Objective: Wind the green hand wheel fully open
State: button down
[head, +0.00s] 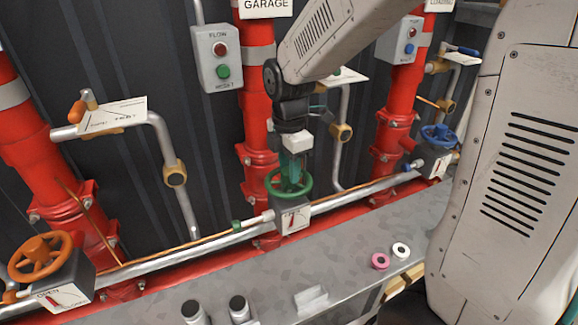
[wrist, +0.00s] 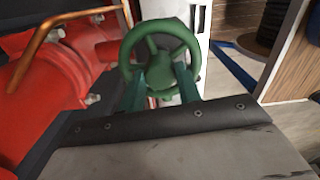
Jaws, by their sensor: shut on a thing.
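The green hand wheel (head: 289,183) sits on a white gauge box (head: 296,219) on the middle pipe, below the GARAGE riser. It also shows in the wrist view (wrist: 160,48), with its rim and spokes facing me. My gripper (head: 292,172) comes down on the wheel from above. In the wrist view my two green fingers (wrist: 161,90) reach to the wheel's lower part, one on each side. They are shut on the wheel; the exact contact is partly hidden. The box has a dial with a red pointer, too small to read exactly.
An orange hand wheel (head: 40,257) is at the left and a blue one (head: 438,137) at the right. Red risers (head: 258,110) stand behind. A grey ledge (head: 345,250) in front holds a pink ring (head: 380,261) and a white ring (head: 401,250).

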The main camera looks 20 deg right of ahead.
jog(key=shift+w, duration=0.1)
jog(key=n, duration=0.7)
jog(key=shift+r, duration=0.1)
jog(key=c, duration=0.8)
grip_release()
jog(key=shift+d+n, duration=0.1)
jog(key=shift+n, duration=0.2)
jog(key=shift+c, duration=0.2)
jog(key=shift+r, duration=3.4)
